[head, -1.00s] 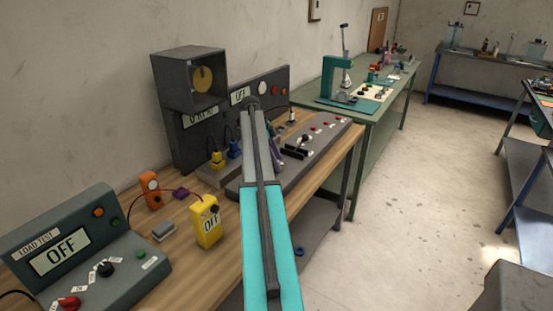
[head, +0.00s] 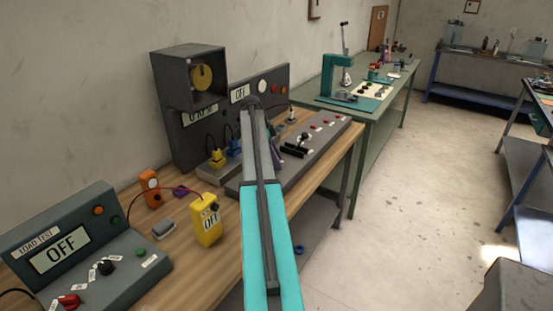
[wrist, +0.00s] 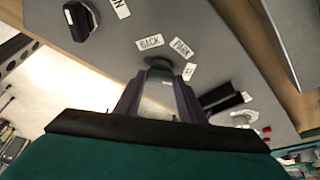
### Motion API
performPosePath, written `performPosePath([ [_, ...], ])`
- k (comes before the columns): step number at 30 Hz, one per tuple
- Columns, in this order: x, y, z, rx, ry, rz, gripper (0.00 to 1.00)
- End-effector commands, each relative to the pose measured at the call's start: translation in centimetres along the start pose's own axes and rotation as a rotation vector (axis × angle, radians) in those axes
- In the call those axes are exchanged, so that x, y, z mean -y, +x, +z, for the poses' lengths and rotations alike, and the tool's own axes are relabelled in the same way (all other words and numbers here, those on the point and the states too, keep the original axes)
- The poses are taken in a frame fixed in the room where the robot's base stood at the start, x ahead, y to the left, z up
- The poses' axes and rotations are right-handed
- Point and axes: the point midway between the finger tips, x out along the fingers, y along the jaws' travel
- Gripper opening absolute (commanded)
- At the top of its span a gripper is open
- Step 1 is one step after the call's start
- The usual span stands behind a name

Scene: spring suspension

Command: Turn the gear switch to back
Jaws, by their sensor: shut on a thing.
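The gear switch (wrist: 159,72) is a dark round knob on a grey console (wrist: 220,50), seen in the wrist view. White labels stand around it: BACK (wrist: 150,42) above it, PARK (wrist: 182,47) to the upper right, and another, hard to read, at its right. My gripper (wrist: 160,84) is shut on the knob, with a finger on each side. The fingers hide much of the knob, so I cannot tell which label it points to. In the head view my arm hides the switch, and only a dark bit of my gripper (head: 275,148) shows beside it.
Another dark knob (wrist: 80,20) is at the upper left in the wrist view. Black levers (head: 297,150) stand on the console right of my arm. A yellow meter (head: 207,220) and a load test box (head: 65,245) are on the wooden bench to the left.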

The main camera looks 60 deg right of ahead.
Motion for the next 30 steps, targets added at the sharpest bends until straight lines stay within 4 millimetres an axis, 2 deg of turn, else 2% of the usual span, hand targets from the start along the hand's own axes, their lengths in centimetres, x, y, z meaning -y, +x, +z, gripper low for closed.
performPosePath([
  [11, -0.36, 0.09, 0.01, -0.002, -0.203, -0.087, 0.14],
  [30, -0.73, 0.05, -0.25, -0.002, -0.736, -0.308, 0.14],
])
